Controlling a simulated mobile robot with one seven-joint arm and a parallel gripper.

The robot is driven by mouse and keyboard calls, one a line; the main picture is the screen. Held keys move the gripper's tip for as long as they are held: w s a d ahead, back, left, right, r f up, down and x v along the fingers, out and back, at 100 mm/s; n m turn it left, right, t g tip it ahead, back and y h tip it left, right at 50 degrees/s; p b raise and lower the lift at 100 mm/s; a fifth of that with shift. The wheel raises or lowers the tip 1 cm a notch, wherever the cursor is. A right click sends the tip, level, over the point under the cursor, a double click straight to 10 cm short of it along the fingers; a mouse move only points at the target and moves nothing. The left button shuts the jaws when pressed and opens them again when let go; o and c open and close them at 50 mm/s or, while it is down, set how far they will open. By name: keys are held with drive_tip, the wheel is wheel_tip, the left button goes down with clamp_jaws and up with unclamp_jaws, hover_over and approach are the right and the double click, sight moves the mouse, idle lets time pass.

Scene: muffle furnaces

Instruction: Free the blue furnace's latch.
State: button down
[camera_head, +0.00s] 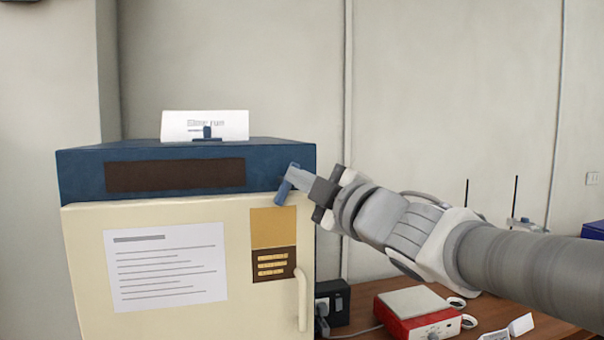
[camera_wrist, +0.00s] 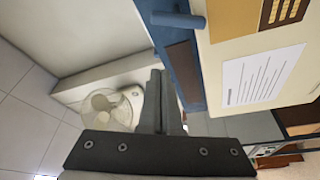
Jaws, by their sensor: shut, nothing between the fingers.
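The blue furnace (camera_head: 80,175) has a blue top housing and a cream door (camera_head: 85,270) that looks shut. Its latch, a short blue bar (camera_head: 283,192), sits tilted at the door's upper right corner; it also shows in the wrist view (camera_wrist: 178,19) as a blue rod. My gripper (camera_head: 293,174) is shut and empty, its fingertips overlapping the latch's upper end in the head view.
A pale door handle (camera_head: 302,298) is low on the door's right. A "Slow run" card (camera_head: 205,125) stands on the furnace. A red and white device (camera_head: 415,312) sits on the wooden table at right. The wall behind is bare.

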sight(287, 184)
drive_tip(key=w+a+p, duration=0.2)
drive_tip(key=w+p, duration=0.1)
drive_tip(key=w, duration=0.6)
drive_tip(key=shift+f, duration=0.2)
drive_tip(key=shift+w+b, duration=0.15)
drive_tip(key=shift+b, duration=0.2)
